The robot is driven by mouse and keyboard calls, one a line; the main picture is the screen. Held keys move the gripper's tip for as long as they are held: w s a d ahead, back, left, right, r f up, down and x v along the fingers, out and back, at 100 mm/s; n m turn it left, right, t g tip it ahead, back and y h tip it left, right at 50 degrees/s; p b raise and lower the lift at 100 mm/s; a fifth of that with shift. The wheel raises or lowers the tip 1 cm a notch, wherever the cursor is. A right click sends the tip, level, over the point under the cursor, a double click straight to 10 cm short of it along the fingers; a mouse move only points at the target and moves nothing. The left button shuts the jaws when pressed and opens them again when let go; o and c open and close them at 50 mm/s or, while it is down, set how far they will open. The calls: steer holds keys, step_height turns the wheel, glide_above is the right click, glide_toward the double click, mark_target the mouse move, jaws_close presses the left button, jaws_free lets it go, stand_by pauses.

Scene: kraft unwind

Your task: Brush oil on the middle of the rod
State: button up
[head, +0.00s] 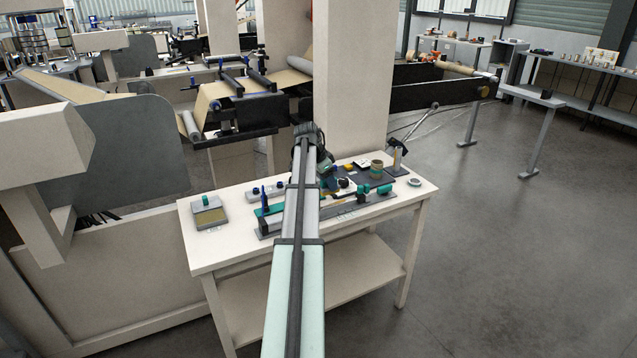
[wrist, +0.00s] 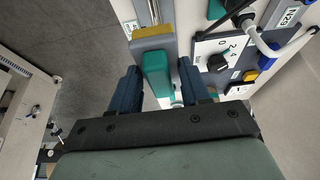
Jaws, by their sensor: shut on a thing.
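A brush with a teal handle (wrist: 157,78) and a yellow-brown bristle end (wrist: 152,38) is in the wrist view. My gripper (wrist: 158,72) is shut on its handle, one dark blue finger on each side. A bright metal rod (wrist: 154,11) runs away from just past the bristles at the top; whether they touch is unclear. In the head view my gripper (head: 329,183) is low over the white table, largely behind my own arm. A long grey rail with teal fittings (head: 363,197) lies there, partly hidden by my arm. The brush cannot be made out there.
The white table (head: 225,245) holds a shallow tray (head: 209,216) with a teal-topped piece at left. A panel with a dial (wrist: 217,61) and a pale bent tube (wrist: 262,38) are right of the brush.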

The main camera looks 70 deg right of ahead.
mark_target(328, 192)
steer(key=shift+f, duration=2.4)
steer(key=shift+f, duration=0.5)
steer(key=shift+s+d, duration=1)
steer(key=shift+d, duration=0.1)
steer(key=shift+s+d, duration=0.35)
steer(key=shift+s, duration=0.1)
steer(key=shift+r, duration=3)
